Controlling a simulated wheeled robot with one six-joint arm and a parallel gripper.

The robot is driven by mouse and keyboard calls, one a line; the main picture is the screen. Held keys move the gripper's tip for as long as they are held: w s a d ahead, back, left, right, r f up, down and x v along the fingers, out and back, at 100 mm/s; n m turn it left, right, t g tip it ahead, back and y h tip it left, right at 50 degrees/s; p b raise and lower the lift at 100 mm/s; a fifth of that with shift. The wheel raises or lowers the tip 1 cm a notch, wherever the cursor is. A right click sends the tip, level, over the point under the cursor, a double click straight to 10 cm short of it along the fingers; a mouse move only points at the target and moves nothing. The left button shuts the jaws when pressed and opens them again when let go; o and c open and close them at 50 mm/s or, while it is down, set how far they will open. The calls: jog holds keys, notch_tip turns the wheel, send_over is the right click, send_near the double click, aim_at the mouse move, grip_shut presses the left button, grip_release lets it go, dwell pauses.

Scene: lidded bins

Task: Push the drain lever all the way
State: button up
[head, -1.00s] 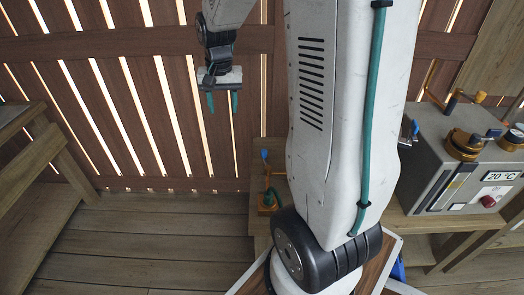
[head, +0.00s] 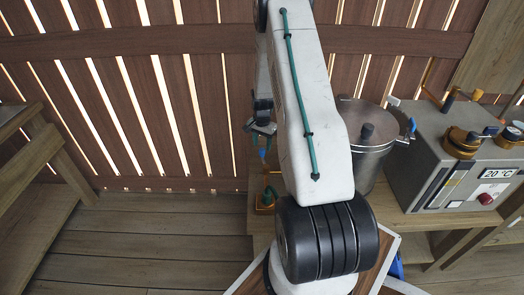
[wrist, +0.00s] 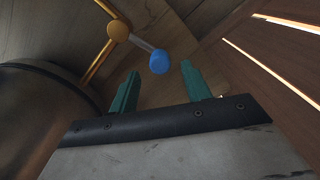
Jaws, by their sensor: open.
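The drain lever (wrist: 142,45) appears in the wrist view as a short grey rod with a blue knob (wrist: 160,62), fixed to an orange joint (wrist: 118,31) on an orange pipe. In the head view, a blue knob (head: 263,154) stands above an orange fitting (head: 265,202), just below my gripper (head: 262,135). My gripper (wrist: 156,84) is open and empty. In the wrist view the blue knob lies ahead of the gap between the teal fingertips; contact cannot be told.
A lidded steel pot (head: 368,140) stands right of my arm; its side (wrist: 40,105) fills the wrist view's left. A grey control box (head: 455,160) stands further right. A slatted wall (head: 130,100) is behind. The floor (head: 150,240) at left is clear.

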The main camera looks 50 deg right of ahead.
aim_at(262, 149)
jog(key=shift+f, duration=2.2)
jog(key=c, duration=1)
